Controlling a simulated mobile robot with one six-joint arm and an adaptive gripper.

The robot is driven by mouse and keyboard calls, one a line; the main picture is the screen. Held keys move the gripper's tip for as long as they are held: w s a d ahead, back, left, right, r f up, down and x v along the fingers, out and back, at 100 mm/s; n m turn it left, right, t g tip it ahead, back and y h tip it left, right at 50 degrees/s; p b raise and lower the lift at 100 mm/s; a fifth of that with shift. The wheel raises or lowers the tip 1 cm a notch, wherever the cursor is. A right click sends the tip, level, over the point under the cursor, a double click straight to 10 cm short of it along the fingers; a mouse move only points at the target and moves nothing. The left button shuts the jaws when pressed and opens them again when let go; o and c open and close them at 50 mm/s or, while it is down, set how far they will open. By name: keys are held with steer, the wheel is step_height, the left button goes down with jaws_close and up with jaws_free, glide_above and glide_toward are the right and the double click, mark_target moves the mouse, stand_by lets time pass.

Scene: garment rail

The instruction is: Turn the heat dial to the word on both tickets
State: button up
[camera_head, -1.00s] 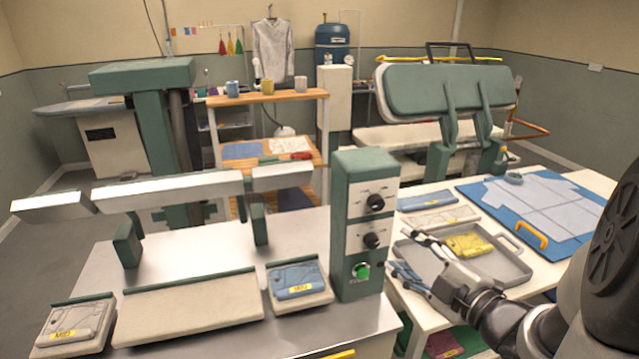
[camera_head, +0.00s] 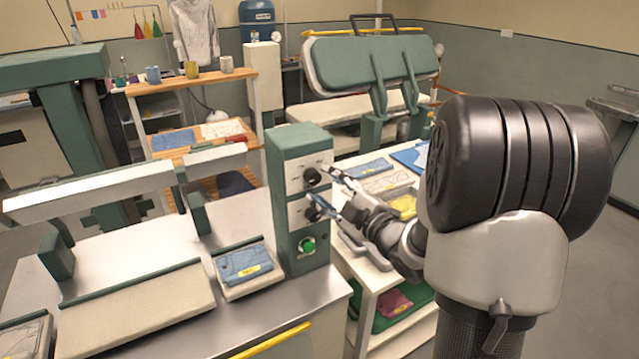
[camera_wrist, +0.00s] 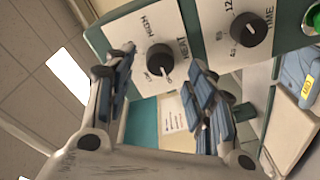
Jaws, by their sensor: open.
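The heat dial (camera_wrist: 160,60) is a black round knob on a white plate, with HIGH and HEAT printed around it. It is the upper knob (camera_head: 312,176) on the green control box in the head view. My gripper (camera_wrist: 165,82) is open, its two fingers on either side of the heat dial in the wrist view; I cannot tell whether they touch it. A blue folded garment (camera_head: 243,262) bears a yellow ticket (camera_head: 250,271), too small to read surely. A pale garment (camera_head: 25,340) is cut off at lower left; its ticket is out of view.
The time dial (camera_wrist: 235,30) sits beside the heat dial in the wrist view and below it (camera_head: 313,214) in the head view. A green button (camera_head: 307,245) is lower on the box. A table with trays and folded garments (camera_head: 380,181) stands behind my gripper.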

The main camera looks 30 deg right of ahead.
mark_target(316, 179)
steer(key=shift+w+a, duration=0.15)
steer(key=shift+w, duration=0.65)
steer(key=shift+w+a, duration=0.1)
steer(key=shift+w, duration=0.7)
steer(key=shift+c, duration=0.6)
steer(key=c, duration=1)
